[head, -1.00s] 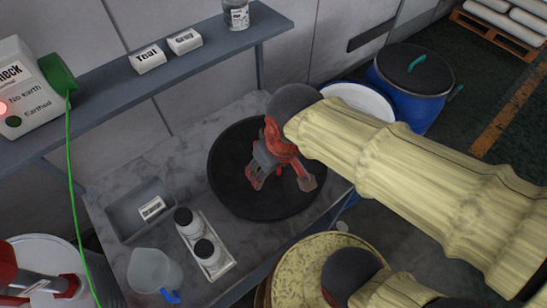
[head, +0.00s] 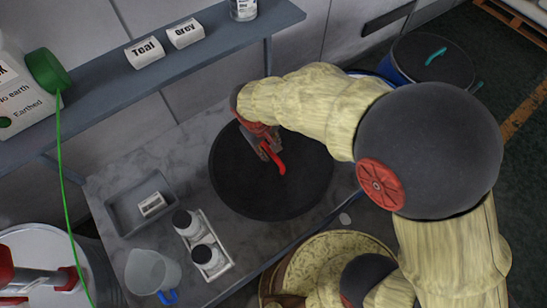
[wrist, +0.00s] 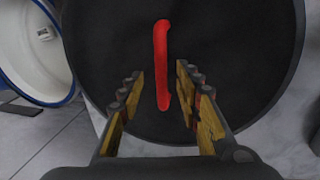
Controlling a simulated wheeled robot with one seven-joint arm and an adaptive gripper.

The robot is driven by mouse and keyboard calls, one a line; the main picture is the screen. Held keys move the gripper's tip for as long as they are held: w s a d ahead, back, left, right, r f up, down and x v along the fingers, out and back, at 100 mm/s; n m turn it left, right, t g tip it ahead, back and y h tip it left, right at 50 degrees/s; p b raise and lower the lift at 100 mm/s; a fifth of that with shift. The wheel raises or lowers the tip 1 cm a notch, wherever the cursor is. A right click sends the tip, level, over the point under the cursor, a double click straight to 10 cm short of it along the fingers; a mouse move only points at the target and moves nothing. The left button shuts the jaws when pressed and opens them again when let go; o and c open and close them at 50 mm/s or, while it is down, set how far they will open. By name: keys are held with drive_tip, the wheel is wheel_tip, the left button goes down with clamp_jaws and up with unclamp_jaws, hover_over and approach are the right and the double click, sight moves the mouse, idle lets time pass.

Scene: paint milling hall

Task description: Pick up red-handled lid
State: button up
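The red-handled lid (head: 273,198) is a large black disc lying flat on the grey bench. Its red bar handle (head: 280,163) shows partly, beside my fingers. My gripper (head: 265,152) is over the far part of the lid. In the wrist view the lid (wrist: 235,50) fills most of the picture and the handle (wrist: 161,50) runs lengthwise near its middle. My open gripper (wrist: 158,82) has one finger on each side of the handle's near part, with a gap on both sides. I cannot tell how high the fingertips are above the lid.
A grey tray (head: 118,212) with a labelled block, a holder with two black-capped bottles (head: 208,256) and a clear jug (head: 150,270) stand on the bench's left. A shelf (head: 95,92) runs behind. A teal-handled lid (head: 420,62) sits on a blue drum at back right.

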sight(271, 151)
drive_tip(key=f, duration=0.3)
drive_tip(key=f+b, duration=0.1)
drive_tip(key=f, duration=0.1)
drive_tip(key=shift+w+d, duration=0.25)
drive_tip(key=shift+w, duration=0.1)
clamp_jaws()
drive_tip(key=shift+r, duration=0.1)
idle(0.8)
